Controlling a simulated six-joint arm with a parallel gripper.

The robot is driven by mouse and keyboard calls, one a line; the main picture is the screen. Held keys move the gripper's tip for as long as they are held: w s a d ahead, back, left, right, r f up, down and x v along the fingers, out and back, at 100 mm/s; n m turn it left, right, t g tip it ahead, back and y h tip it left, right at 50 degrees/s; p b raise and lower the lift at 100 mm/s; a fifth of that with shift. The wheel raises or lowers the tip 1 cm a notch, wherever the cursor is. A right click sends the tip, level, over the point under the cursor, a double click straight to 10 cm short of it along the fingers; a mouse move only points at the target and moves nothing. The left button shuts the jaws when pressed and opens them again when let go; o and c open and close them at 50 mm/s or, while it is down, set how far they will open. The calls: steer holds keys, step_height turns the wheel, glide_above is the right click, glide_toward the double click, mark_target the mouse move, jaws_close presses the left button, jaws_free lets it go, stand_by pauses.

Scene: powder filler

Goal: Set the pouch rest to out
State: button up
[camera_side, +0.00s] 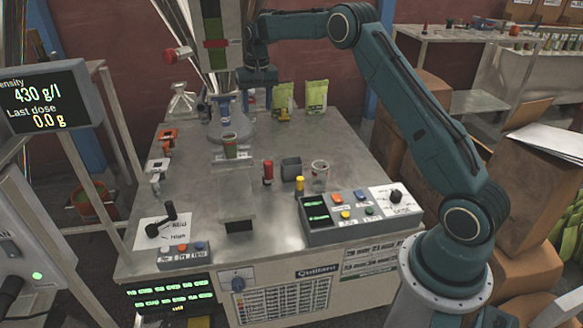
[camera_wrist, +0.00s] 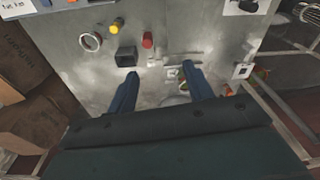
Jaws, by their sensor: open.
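My gripper (camera_wrist: 160,83) is open and empty. In the wrist view its two blue fingers point toward the bench with a wide gap between them. In the side view my gripper (camera_side: 258,88) hangs behind and right of the filling head, above the bench. A small reddish and green cup-like item (camera_side: 230,145) stands on a grey support (camera_side: 232,160) below the filling cone. I cannot tell for sure which part is the pouch rest, nor its setting. In the wrist view a pale bar (camera_wrist: 181,57) lies beyond the fingers.
Green pouches (camera_side: 316,96) stand at the back. A red-capped item (camera_side: 267,172), dark box (camera_side: 291,167), yellow-topped item (camera_side: 299,185) and clear beaker (camera_side: 319,175) stand right of centre. A button panel (camera_side: 360,212) and black-handled lever (camera_side: 160,222) are at the front.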

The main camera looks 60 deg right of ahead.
steer(key=m+g, duration=0.1)
steer(key=m, duration=0.1)
glide_above(268, 162)
step_height(268, 162, down, 14)
steer(key=shift+f, duration=0.2)
steer(key=shift+f, duration=0.1)
steer(key=shift+f, duration=6.75)
steer(key=shift+s, duration=0.1)
jaws_close()
